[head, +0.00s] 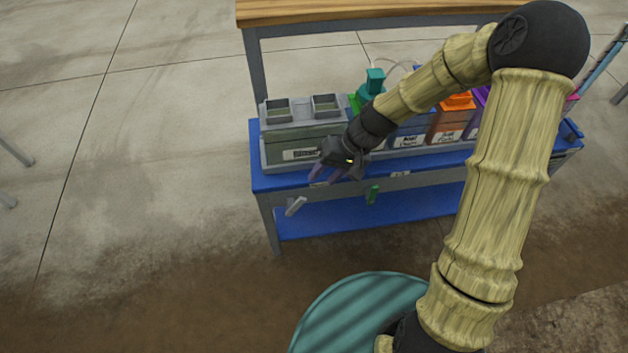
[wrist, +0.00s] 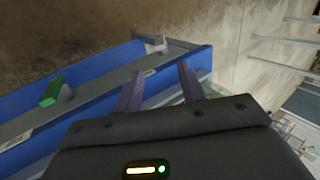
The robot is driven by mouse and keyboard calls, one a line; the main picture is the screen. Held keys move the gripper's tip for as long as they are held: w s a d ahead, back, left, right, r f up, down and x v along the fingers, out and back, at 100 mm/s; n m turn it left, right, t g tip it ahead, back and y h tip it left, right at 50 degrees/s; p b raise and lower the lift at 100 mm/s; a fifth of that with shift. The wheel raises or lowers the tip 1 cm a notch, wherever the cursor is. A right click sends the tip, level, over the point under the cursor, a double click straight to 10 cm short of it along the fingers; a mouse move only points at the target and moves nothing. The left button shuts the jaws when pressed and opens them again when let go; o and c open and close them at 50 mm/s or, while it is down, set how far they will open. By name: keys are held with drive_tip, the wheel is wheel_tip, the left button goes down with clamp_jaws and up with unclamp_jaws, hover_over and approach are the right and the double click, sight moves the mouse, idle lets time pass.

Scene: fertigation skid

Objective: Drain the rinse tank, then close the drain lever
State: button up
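The rinse tank (head: 302,143), a grey-green box with a white label and two square openings on top, stands at the left end of the blue bench. A pale grey lever (head: 296,206) sticks out below the bench front, slanting down; it also shows in the wrist view (wrist: 160,46). A green lever (head: 373,195) hangs farther right, also in the wrist view (wrist: 51,92). No lever label is readable. My gripper (head: 322,177) is in front of the tank, above and right of the grey lever. Its purple fingers are apart and empty in the wrist view (wrist: 160,88). The tank's liquid level cannot be told.
Blue, orange and purple containers (head: 452,122) stand right of the tank, partly behind my arm. A teal pump-like top (head: 374,80) rises beside the tank. The bench has a lower blue shelf (head: 400,206) and wooden top board (head: 350,12).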

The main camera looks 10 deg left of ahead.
drive_tip(key=v, duration=0.3)
drive_tip(key=shift+d+r+p, duration=0.15)
drive_tip(key=shift+r+p, duration=0.05)
drive_tip(key=shift+p, duration=0.15)
drive_tip(key=shift+d, duration=0.1)
drive_tip(key=c, duration=0.5)
drive_tip(key=s+d+r+h, duration=0.1)
drive_tip(key=d, duration=0.2)
drive_tip(key=s+d+r+t+h, duration=0.1)
drive_tip(key=d, duration=0.2)
drive_tip(key=s+d+r+m+t+h, duration=0.1)
drive_tip(key=d, duration=0.2)
drive_tip(key=shift+s+d+r+h, duration=0.1)
drive_tip(key=shift+s+r+h, duration=0.1)
drive_tip(key=shift+s+h, duration=0.1)
clamp_jaws()
drive_tip(key=s+d+r+m+t+h, duration=0.2)
drive_tip(key=s+d+r, duration=0.3)
drive_tip(key=d, duration=0.2)
drive_tip(key=shift+d, duration=0.3)
drive_tip(key=shift+f, duration=0.1)
